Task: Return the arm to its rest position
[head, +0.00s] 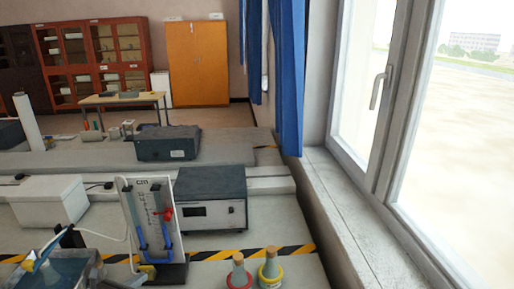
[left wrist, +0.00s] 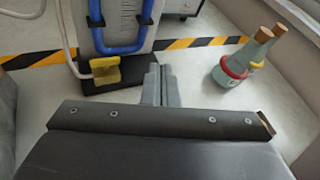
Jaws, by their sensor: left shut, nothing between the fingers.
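My left gripper (left wrist: 161,86) shows in the left wrist view. Its two grey fingers are together with nothing between them. It points at the bench surface, between the dark base of the U-tube stand and two stoppered flasks, apart from both. In the head view I cannot make out the left gripper clearly. My right gripper is in neither view.
A grey instrument box (head: 211,199) is behind. A window sill (head: 360,225) borders the right.

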